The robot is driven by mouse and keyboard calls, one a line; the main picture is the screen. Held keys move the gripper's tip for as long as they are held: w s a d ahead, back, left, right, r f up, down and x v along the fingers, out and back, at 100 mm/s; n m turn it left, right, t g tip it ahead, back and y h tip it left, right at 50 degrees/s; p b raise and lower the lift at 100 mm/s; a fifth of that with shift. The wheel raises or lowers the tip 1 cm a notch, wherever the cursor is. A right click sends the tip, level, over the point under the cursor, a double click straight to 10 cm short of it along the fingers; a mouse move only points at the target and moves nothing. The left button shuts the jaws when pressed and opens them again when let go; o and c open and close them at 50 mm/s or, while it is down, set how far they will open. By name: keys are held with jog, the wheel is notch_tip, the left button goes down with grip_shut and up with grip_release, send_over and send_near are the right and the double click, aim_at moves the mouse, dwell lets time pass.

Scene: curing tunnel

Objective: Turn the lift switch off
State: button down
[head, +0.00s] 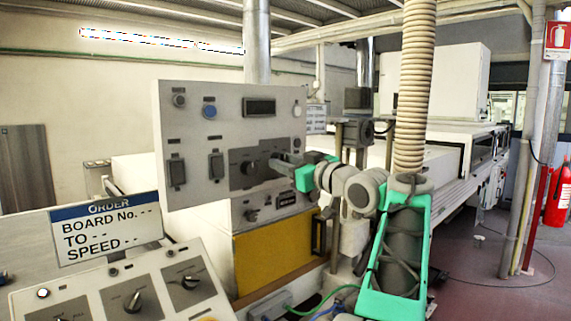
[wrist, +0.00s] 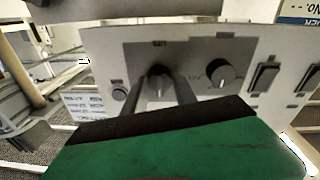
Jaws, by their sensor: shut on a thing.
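A light grey control panel (head: 230,100) carries a dark plate with rotary knobs. My gripper (head: 275,163) reaches the right part of this plate from the right, and its fingers hide what they hold there. In the wrist view, my gripper (wrist: 160,88) is shut on a dark rotary knob (wrist: 160,76), with one finger on each side. A second rotary knob (wrist: 222,73) is beside it, free of the fingers, and it also shows in the head view (head: 247,168). The labels are too small to read, so I cannot tell which knob is the lift switch.
Two rocker switches (head: 176,170) (head: 216,166) and a blue button (head: 209,111) are on the same panel. Below is a yellow panel (head: 275,262). An order board (head: 108,228) stands on a sloped console with more knobs (head: 134,302). A ribbed hose (head: 415,80) hangs to the right.

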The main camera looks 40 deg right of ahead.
jog(key=c, duration=1)
grip_release()
jog(key=s+b, duration=0.1)
jog(key=s, duration=0.6)
jog(key=shift+s+f, duration=0.25)
jog(key=shift+s, duration=0.15)
